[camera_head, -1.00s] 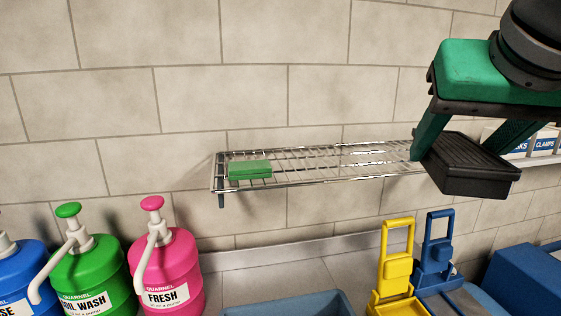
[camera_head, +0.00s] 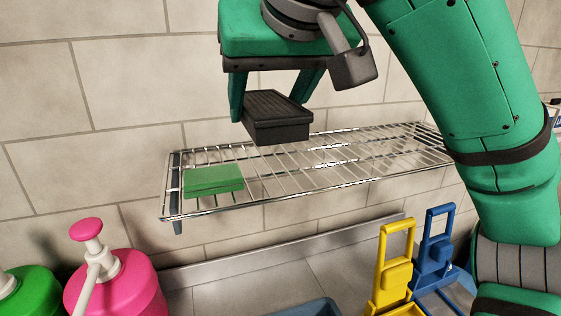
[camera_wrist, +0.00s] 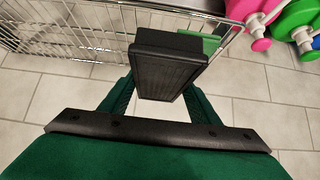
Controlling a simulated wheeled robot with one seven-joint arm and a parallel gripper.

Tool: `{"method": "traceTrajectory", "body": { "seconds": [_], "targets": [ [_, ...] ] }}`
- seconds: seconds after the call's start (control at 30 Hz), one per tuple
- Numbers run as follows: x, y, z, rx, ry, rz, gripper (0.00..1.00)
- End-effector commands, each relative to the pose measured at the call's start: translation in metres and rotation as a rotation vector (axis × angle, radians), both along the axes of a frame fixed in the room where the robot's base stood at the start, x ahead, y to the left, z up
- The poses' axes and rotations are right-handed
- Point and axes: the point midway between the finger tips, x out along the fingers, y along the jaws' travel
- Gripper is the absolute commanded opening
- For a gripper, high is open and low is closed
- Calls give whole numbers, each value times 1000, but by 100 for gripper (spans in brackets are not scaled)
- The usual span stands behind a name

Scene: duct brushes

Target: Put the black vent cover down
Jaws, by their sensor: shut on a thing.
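The black vent cover (camera_head: 277,118) is a dark, box-like piece with a slatted top. My gripper (camera_head: 272,100) is shut on it, with green fingers on either side. In the head view it hangs in front of and above the wire rack (camera_head: 330,170), at the left half, and looks clear of the wires. In the wrist view the vent cover (camera_wrist: 166,68) sits between the fingertips and hides part of the rack. A green block (camera_head: 213,181) lies on the rack's left end, left of and below the vent cover.
The rack's middle and right wires are bare. Pink (camera_head: 117,284) and green (camera_head: 28,293) pump bottles stand below left. Yellow (camera_head: 393,268) and blue (camera_head: 434,252) upright holders stand below right. A tiled wall is behind the rack.

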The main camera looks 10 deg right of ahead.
Motion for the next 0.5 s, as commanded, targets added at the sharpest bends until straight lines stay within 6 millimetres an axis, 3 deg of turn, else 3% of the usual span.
{"method": "traceTrajectory", "body": {
  "seconds": [0.17,0.5],
  "targets": [
    [16,-13,-10,5,3,3,22],
    [70,-51,-42,4,3,20,22]
  ]
}}
